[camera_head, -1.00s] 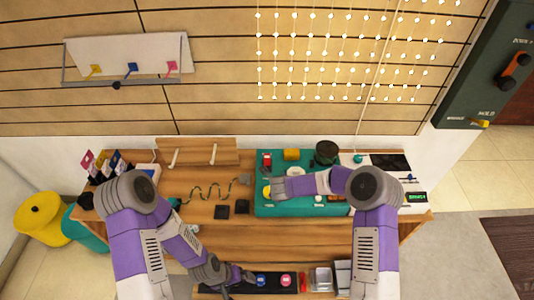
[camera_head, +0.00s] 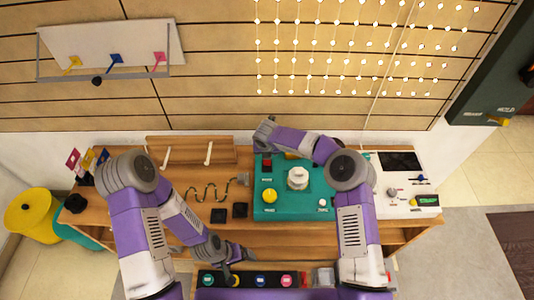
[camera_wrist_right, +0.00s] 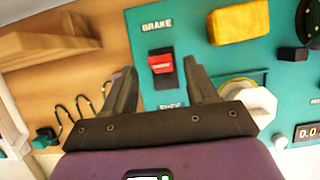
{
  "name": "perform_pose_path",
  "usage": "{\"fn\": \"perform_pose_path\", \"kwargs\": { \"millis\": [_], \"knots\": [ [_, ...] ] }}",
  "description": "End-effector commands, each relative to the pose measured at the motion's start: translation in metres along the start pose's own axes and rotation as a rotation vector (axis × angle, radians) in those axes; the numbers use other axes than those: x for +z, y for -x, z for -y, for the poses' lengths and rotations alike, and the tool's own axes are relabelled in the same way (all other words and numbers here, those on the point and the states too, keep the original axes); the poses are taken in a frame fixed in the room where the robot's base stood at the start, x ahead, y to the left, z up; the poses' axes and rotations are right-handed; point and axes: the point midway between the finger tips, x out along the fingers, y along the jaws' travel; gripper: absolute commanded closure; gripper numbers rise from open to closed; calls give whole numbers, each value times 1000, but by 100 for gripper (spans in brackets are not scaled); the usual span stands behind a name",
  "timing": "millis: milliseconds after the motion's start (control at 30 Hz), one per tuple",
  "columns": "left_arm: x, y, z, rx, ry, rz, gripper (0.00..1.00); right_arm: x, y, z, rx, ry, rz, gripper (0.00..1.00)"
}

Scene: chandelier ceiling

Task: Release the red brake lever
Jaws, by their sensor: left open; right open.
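The red brake lever (camera_wrist_right: 160,64) sits in a dark housing on the teal board, under a label reading BRAKE. It also shows as a small red block at the board's back left in the head view (camera_head: 267,163). My right gripper (camera_wrist_right: 158,74) is open and empty, with its fingertips on either side of the lever in the picture, apart from it. In the head view my right gripper (camera_head: 266,132) is over the board's back left edge. My left gripper (camera_head: 238,262) is open at the bench's front, near a black strip of buttons.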

Motion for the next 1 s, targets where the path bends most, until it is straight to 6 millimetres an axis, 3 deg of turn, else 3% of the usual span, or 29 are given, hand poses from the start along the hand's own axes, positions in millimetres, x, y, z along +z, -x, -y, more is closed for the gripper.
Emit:
{"fn": "perform_pose_path", "kwargs": {
  "millis": [200,533,900,1000],
  "knots": [
    [-1,-7,3,0,0,-1,5,0,-25,0,-1,1,0,43],
    [-1,-7,2,0,0,-1,5,0,-28,0,-1,2,1,43],
    [-1,-7,2,0,0,-1,5,0,-28,1,-1,2,1,99],
    [-1,-7,3,0,0,-1,5,0,-28,1,-2,3,3,99]
  ]
}}
